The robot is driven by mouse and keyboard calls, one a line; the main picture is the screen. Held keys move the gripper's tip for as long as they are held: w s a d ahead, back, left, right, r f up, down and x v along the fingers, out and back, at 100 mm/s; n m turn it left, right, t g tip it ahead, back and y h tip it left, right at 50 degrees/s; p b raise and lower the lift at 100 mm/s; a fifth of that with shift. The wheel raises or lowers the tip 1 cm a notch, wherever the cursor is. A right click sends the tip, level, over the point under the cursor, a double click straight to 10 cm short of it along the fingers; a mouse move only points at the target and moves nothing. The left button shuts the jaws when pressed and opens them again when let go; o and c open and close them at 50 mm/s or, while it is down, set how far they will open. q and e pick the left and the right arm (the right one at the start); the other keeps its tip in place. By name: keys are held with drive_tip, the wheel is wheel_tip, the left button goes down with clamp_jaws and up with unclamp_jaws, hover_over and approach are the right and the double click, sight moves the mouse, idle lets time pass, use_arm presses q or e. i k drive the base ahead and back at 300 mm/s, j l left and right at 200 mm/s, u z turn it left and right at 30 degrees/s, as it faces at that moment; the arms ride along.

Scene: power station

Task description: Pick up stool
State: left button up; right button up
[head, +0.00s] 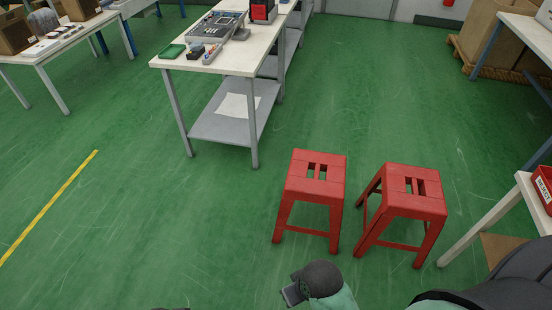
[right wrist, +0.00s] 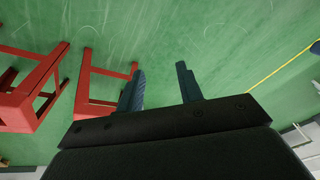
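Two red stools stand upright side by side on the green floor: the left stool (head: 318,185) and the right stool (head: 410,202). Each has a slotted seat. In the right wrist view, red stool legs and rails (right wrist: 104,84) show at the left, beside the fingers. My right gripper (head: 291,295) is below and in front of the left stool in the head view, apart from it. In the right wrist view its two fingers (right wrist: 164,82) are spread, with only floor between them. My left gripper cannot be made out in the head view.
A white workbench (head: 238,58) with a lower shelf stands behind the stools. Another table (head: 65,42) is at the far left. A table edge with a red bin (head: 544,185) is close on the right. The floor at left, with a yellow line (head: 50,205), is clear.

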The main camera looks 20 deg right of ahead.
sight(330, 192)
drive_tip(key=i+j+z, duration=0.25)
drive_tip(key=i+j, duration=0.15)
drive_tip(key=i+j+z, duration=0.3)
drive_tip(key=i+j, duration=0.15)
drive_tip(key=i+j+z, duration=0.25)
drive_tip(key=i+j, duration=0.15)
drive_tip(key=j, duration=0.2)
drive_tip(key=i+j+z, duration=0.2)
drive_tip(key=j+z, duration=0.75)
drive_tip(key=j, duration=0.25)
drive_tip(key=j+z, duration=0.5)
drive_tip(key=j, duration=0.15)
drive_tip(key=i, duration=0.05)
